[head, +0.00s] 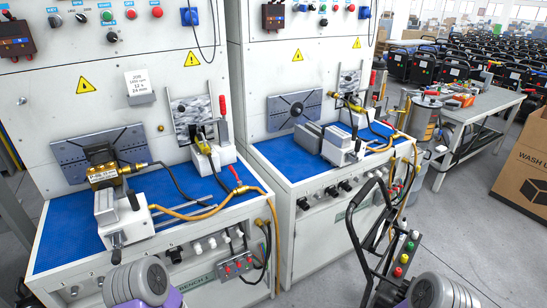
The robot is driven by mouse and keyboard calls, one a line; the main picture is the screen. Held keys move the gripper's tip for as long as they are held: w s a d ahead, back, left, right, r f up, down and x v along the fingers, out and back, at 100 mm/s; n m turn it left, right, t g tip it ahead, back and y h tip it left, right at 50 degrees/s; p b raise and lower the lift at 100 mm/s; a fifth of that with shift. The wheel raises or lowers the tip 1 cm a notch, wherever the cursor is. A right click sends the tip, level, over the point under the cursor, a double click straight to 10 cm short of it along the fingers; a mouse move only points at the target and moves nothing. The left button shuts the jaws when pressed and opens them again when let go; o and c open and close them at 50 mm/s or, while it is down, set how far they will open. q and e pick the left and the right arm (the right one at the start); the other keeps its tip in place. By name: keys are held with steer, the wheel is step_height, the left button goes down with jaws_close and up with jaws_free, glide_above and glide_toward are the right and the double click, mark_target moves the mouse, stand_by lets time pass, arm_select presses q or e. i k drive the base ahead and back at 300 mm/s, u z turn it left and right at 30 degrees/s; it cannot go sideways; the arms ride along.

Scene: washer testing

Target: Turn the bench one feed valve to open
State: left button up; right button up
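Bench one appears to be the left bench (205,283), with a blue work mat and a partly legible front plate. A yellow hose (180,216) runs across its top and down past the right front corner. A small red lever (235,173) stands tilted up to the left by this hose near the right edge; it looks like the feed valve handle. I cannot tell its open or shut position. Another red handle (223,105) stands upright on a clamp farther back. Neither of my grippers shows; only grey ribbed parts, probably of my arms, appear at the bottom edge.
A grey vise (122,218) and brass block (102,175) sit on the left bench. A second, similar bench (300,222) stands to the right. A black-handled trolley with coloured buttons (405,255) stands in front of it. A cardboard box (525,175) is far right.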

mark_target(230, 166)
steer(key=i, duration=0.85)
steer(key=u, duration=0.35)
